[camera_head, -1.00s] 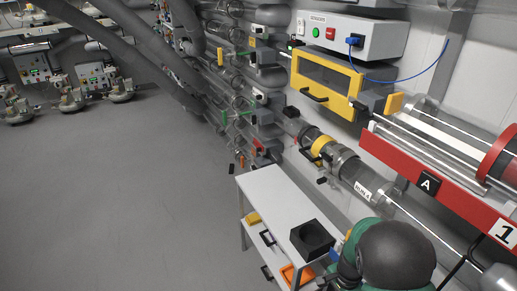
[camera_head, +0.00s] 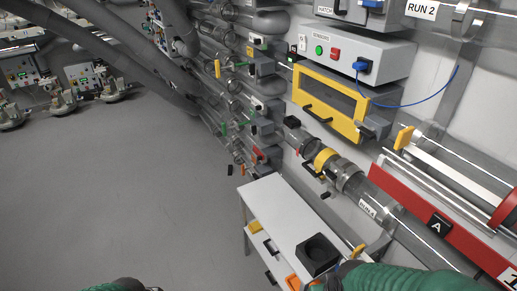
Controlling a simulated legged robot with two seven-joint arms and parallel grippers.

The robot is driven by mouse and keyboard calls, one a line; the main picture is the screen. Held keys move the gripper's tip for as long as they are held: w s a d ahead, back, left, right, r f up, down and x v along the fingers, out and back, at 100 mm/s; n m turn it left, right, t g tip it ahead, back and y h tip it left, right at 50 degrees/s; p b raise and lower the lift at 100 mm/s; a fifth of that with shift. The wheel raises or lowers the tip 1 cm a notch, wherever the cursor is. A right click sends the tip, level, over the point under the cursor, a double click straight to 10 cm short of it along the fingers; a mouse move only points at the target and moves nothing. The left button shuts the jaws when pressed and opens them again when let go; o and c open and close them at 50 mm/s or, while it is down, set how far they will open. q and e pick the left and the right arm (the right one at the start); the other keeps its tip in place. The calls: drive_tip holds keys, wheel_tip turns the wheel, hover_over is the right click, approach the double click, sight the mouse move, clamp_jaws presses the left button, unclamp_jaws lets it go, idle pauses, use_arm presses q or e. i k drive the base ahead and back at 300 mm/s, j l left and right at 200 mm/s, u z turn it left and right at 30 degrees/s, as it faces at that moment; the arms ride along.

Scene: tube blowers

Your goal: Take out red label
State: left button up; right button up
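No item is readable as a red label. A small red piece (camera_head: 258,153) sits on the pipe wall, and a smaller red mark (camera_head: 297,152) shows beside the clear tube with the yellow band (camera_head: 325,157); I cannot tell whether either is a label. My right arm comes in at the lower right with a green sleeve; its dark end (camera_head: 322,286) is at the bottom edge beside the cart, and its fingers cannot be made out. Only a green and dark bit of my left arm shows at the bottom left; its gripper is out of view.
A white cart (camera_head: 283,213) holds a black open box (camera_head: 317,252). An orange bin (camera_head: 292,283) is below it. A yellow-framed box (camera_head: 328,102) hangs under the grey sensor box (camera_head: 345,52). A red rail marked A (camera_head: 455,234) is at right. The grey floor (camera_head: 110,185) is clear.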

sight(261, 157)
drive_tip(key=i+j+z, duration=0.1)
drive_tip(key=i+j, duration=0.3)
drive_tip(key=i+j+z, duration=0.1)
drive_tip(key=i+j, duration=0.65)
drive_tip(key=j, duration=0.15)
drive_tip(key=i+j+z, duration=0.15)
drive_tip(key=i+j, duration=0.25)
drive_tip(key=i+j+z, duration=0.1)
drive_tip(key=i+j, duration=0.25)
drive_tip(key=j, duration=0.2)
drive_tip(key=i+z, duration=0.1)
drive_tip(key=i, duration=0.6)
